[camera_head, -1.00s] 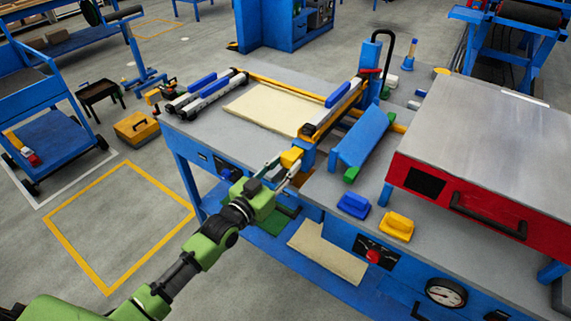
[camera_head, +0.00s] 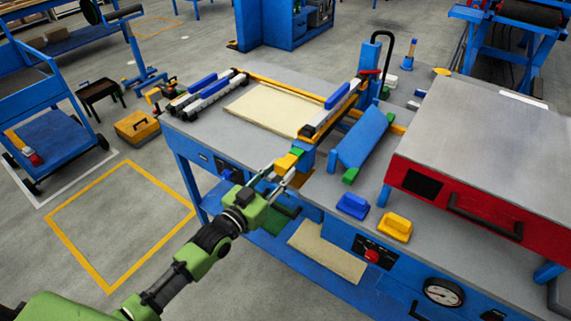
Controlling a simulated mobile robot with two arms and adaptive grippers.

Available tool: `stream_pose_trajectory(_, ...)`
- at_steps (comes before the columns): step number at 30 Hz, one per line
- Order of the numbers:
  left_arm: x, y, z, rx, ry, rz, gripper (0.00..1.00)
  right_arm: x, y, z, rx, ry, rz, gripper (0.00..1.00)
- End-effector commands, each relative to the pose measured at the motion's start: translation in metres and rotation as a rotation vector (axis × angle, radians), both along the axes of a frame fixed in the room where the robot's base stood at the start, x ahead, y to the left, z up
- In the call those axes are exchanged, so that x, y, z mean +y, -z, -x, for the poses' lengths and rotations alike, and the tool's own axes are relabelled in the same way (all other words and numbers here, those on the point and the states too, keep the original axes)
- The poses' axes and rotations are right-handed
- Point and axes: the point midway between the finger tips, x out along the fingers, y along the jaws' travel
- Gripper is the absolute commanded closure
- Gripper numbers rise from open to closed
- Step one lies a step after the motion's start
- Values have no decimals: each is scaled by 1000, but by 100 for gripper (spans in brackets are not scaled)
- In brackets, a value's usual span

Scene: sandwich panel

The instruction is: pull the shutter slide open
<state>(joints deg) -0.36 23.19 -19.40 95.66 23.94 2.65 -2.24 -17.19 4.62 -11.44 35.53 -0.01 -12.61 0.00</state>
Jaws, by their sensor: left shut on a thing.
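The shutter slide shows as a yellow handle block (camera_head: 286,163) with a short green section (camera_head: 297,151) behind it. It sticks out at the near end of the yellow-and-blue rail assembly (camera_head: 330,113) on the bench. My left gripper (camera_head: 276,174) is shut on the yellow handle, reaching it from the lower left. The fingertips partly hide the handle's near side. The rest of the slide is hidden inside the assembly. My right gripper is not in view.
A cream sheet (camera_head: 270,108) lies on the grey bench left of the rail. A red-fronted press (camera_head: 455,195) stands at far right. Floor at lower left is clear.

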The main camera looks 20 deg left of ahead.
Motion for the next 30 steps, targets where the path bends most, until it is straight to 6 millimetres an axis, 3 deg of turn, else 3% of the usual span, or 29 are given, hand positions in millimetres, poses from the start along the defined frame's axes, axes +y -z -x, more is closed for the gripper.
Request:
stream_pose_trajectory(19, 7, 1, 19, 4, 0, -1, 82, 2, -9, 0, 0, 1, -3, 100)
stream_pose_trajectory(20, 7, 1, 19, 4, 0, -1, 67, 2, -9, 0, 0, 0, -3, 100)
stream_pose_trajectory(22, 7, 2, 19, 3, 0, -1, 50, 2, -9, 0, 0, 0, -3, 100)
stream_pose_trajectory(30, 7, 1, 18, 1, 0, 0, 50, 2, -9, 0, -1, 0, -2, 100)
